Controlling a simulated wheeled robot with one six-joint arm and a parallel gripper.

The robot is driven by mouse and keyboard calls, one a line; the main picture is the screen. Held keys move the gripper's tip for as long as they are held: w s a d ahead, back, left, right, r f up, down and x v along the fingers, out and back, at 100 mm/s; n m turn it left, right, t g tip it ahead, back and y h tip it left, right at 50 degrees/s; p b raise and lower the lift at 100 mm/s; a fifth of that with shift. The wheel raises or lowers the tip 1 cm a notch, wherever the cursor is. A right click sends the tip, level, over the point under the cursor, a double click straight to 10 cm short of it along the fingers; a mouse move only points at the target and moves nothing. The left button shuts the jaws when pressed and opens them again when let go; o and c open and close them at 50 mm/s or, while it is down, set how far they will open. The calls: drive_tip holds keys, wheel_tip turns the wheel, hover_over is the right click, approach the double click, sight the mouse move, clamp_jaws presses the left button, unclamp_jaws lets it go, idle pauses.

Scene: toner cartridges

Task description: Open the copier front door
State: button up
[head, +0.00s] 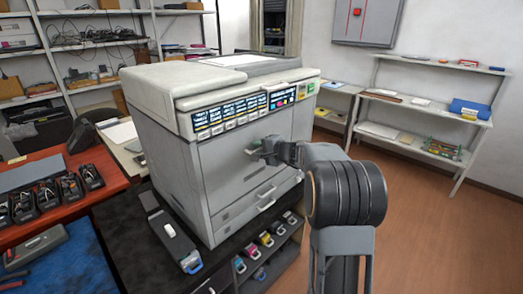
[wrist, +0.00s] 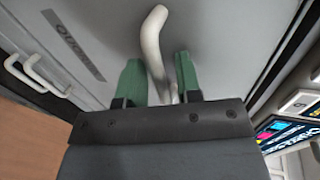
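The copier (head: 235,130) is a large off-white machine standing on a dark low stand. Its front door (head: 222,165) looks shut and flush with the body. My gripper (head: 266,148) is at the upper part of that door. In the wrist view a pale curved door handle (wrist: 153,40) stands out from the grey door panel (wrist: 215,35). The green fingers of my gripper (wrist: 158,82) are on either side of the handle. They are spread apart, with a gap on the left; the handle's lower end is close to the right finger.
Drawer handles (head: 266,207) sit below the door. Toner cartridges (head: 265,238) stand on the shelf under the copier. A dark case (head: 172,240) lies on the stand's left. A red table (head: 40,180) is at left, and open floor (head: 430,230) at right.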

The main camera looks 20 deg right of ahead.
drive_tip(key=shift+c, duration=0.5)
clamp_jaws()
drive_tip(key=shift+s+d+f+b, duration=0.1)
drive_tip(key=shift+s+f+b, duration=0.2)
drive_tip(key=shift+b, duration=0.7)
drive_tip(key=b, duration=0.2)
drive_tip(key=s+t+b, duration=0.1)
drive_tip(key=b, duration=0.2)
drive_tip(key=shift+s+d, duration=0.3)
drive_tip(key=shift+d, duration=0.1)
drive_tip(key=shift+y, duration=0.3)
drive_tip(key=shift+f+b, duration=0.1)
drive_tip(key=shift+b, duration=0.3)
